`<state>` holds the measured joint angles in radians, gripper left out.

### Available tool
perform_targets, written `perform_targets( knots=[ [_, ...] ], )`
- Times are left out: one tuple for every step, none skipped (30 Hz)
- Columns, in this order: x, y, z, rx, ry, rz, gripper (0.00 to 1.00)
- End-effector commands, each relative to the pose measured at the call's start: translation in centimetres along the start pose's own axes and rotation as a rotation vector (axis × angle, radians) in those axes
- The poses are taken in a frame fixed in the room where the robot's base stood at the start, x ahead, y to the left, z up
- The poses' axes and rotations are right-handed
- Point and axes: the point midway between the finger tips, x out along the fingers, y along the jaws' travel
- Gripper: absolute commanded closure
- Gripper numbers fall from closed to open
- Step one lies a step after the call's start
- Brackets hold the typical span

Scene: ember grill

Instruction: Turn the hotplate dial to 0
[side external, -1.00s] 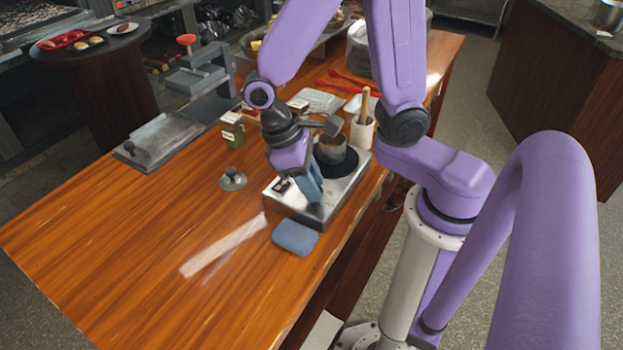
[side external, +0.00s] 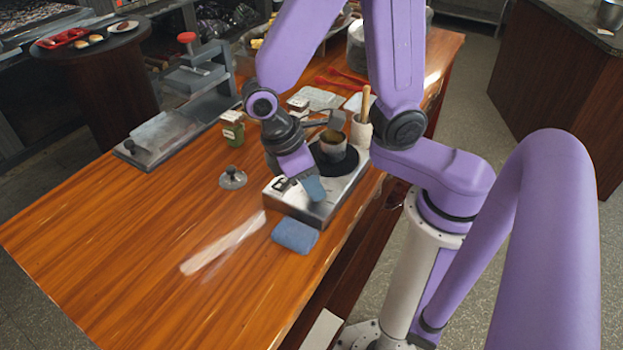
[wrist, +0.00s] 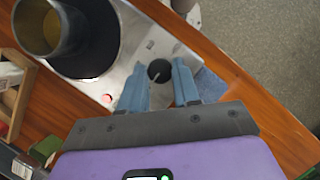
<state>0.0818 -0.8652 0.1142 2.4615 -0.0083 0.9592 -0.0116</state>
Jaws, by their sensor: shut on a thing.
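The hotplate (side external: 328,212) is a silver box on the wooden table, with a round black heating plate that carries a small pot (side external: 333,146). Its dial (wrist: 159,70) is a dark round knob with a pale pointer line, seen in the wrist view. My gripper (wrist: 158,86) is shut on the dial, with one blue finger on each side of it. In the side view my gripper (side external: 314,188) is low over the front of the hotplate and hides the dial. The number at the pointer is too small to read.
A folded blue cloth (side external: 295,235) lies in front of the hotplate. A grey lid (side external: 232,178) and a green jar (side external: 233,129) stand to its left. A utensil holder (side external: 361,133) stands behind it. The table's left front is clear.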

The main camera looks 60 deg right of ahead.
Motion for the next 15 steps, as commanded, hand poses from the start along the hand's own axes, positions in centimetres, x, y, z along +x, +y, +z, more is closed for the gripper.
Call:
perform_targets(
  knots=[
    [-0.1, 0.0, -0.12, -0.002, 0.005, 0.001, 0.99],
    [-0.09, 0.0, -0.12, -0.002, 0.005, 0.001, 0.99],
    [-0.1, 0.0, -0.12, -0.002, 0.005, 0.001, 0.99],
    [-0.09, 0.0, -0.12, -0.002, 0.005, 0.001, 0.99],
    [-0.09, 0.0, -0.12, -0.002, 0.005, 0.001, 0.99],
    [-0.1, 0.0, -0.12, -0.002, 0.005, 0.001, 0.56],
    [-0.09, 0.0, -0.12, -0.002, 0.005, 0.001, 0.46],
    [-0.08, 0.0, -0.11, -0.002, 0.004, 0.001, 0.43],
    [-0.07, 0.0, -0.1, -0.001, 0.004, 0.001, 0.43],
    [-0.06, 0.0, -0.09, -0.001, 0.004, 0.0, 0.43],
    [-0.06, 0.0, -0.08, -0.001, 0.003, 0.0, 0.43],
    [-0.05, 0.0, -0.07, -0.001, 0.003, 0.0, 0.43],
    [-0.04, 0.0, -0.06, -0.001, 0.002, 0.0, 0.43],
    [-0.03, 0.0, -0.05, 0.0, 0.002, 0.0, 0.43],
    [-0.04, 0.0, -0.05, 0.0, 0.002, 0.0, 0.43]
  ],
)
